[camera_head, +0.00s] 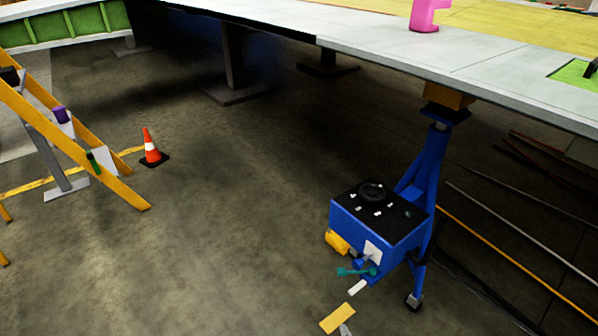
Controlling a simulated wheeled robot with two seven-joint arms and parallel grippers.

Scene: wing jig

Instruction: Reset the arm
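Neither of my arms nor grippers can be made out in the head view. A blue stand (428,165) rises to the underside of the wing surface (470,50) on the right. A blue box (360,224) with a black top is at the stand's left side.
An orange-and-white cone (151,148) stands on the floor at left, beside a yellow ladder-like frame (75,145). A yellow flat piece (337,318) lies low in the view. Cables or rods run along the floor at right. The floor between cone and stand is clear.

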